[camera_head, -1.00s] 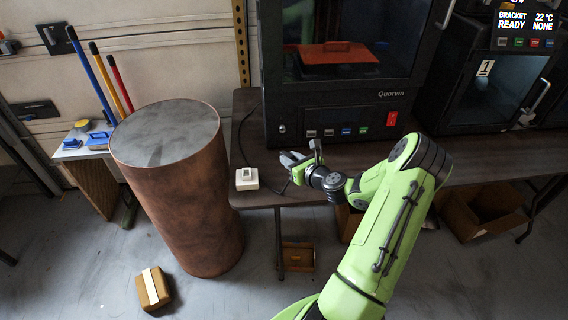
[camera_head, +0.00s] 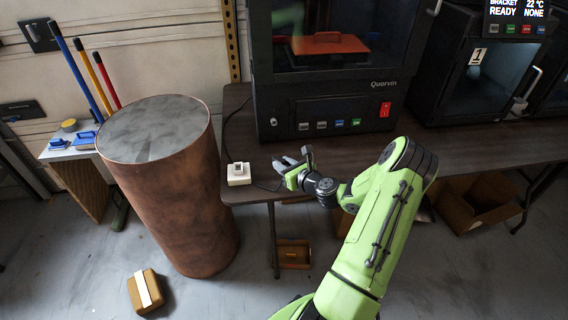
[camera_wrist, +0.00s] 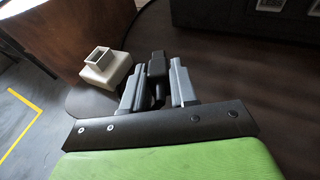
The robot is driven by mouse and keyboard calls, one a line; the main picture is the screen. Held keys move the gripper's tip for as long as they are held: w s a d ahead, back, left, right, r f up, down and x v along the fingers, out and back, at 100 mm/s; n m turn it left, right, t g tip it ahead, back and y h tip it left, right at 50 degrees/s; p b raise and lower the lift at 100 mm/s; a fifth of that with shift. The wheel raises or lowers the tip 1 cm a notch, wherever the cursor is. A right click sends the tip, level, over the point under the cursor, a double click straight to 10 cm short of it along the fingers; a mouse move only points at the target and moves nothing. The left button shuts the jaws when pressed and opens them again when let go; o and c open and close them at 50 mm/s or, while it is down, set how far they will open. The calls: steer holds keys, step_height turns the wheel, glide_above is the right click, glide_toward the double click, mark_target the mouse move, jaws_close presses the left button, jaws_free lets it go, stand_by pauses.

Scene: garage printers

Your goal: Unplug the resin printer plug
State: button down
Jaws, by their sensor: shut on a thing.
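The plug (camera_wrist: 157,68) is a small dark block between the two grey fingers of my gripper (camera_wrist: 157,86) in the wrist view. My gripper (camera_head: 293,163) is shut on it, just above the table near its front left corner. The white socket box (camera_head: 239,173) sits on the table to the left of my gripper. In the wrist view the socket box (camera_wrist: 107,68) shows its square opening with nothing in it, and the plug is apart from it. The resin printer (camera_head: 335,90), a dark machine marked Quorvin, stands behind my gripper. In the head view the plug is hard to make out.
A thin dark cable runs along the table (camera_head: 440,152) around the socket box. A large copper-coloured drum (camera_head: 165,190) stands left of the table. A second printer (camera_head: 475,75) is at the right. A brown block (camera_head: 147,291) lies on the floor.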

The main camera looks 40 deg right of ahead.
steer(key=shift+f+b, duration=1.1)
steer(key=shift+f, duration=1.05)
steer(key=c, duration=0.8)
jaws_free()
steer(key=p+v, duration=0.3)
steer(key=v, duration=1.2)
steer(key=shift+s, duration=0.4)
